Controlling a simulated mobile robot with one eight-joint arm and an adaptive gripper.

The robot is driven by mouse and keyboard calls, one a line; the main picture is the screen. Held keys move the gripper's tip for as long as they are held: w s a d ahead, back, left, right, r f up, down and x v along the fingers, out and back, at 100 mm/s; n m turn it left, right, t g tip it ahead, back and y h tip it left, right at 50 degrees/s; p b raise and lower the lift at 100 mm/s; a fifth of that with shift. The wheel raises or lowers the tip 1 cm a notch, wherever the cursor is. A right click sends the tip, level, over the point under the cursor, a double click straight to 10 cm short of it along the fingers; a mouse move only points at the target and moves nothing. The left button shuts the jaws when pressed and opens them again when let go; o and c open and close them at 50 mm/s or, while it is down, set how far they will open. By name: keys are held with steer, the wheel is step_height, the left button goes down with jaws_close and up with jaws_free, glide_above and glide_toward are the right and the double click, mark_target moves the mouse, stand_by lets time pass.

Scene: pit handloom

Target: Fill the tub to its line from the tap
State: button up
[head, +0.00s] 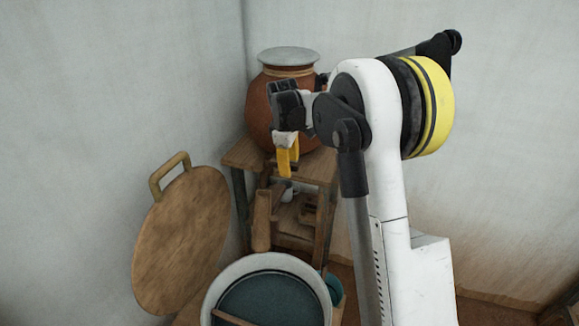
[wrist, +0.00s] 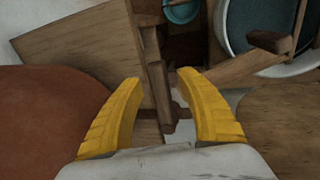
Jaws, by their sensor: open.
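A round tub (head: 212,292) with a pale rim stands low at the front in the head view, with a dark teal surface inside it. Its rim (wrist: 226,42) also shows at the upper right of the wrist view. I cannot make out a fill line or a clear tap. My gripper (wrist: 160,78) is open and empty, its yellow fingers apart and pointing down. In the head view, my gripper (head: 288,165) is in front of a clay pot, above and behind the tub.
The lidded clay pot (head: 262,112) stands on a wooden stand (head: 242,158). A round wooden lid (head: 180,240) with a handle leans on the left wall. Wooden bars cross near the tub. A small teal bowl (head: 334,288) sits beside it, and a white cup (head: 286,190) is on the stand.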

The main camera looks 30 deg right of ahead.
jaws_close()
steer(key=shift+s, duration=0.1)
steer(key=shift+s+a+m+g+h+p, duration=0.15)
steer(key=shift+s+a+m+p, duration=0.25)
steer(key=shift+m, duration=0.55)
steer(key=shift+s+a+m+g+h+p, duration=0.1)
steer(key=shift+s+a+m+g+p, duration=0.1)
steer(key=shift+a+m+p, duration=0.55)
steer(key=shift+s+a+m+g+h+p, duration=0.15)
steer(key=shift+s+a+m+p, duration=0.2)
steer(key=shift+m, duration=0.75)
steer(key=shift+w, duration=0.1)
jaws_free()
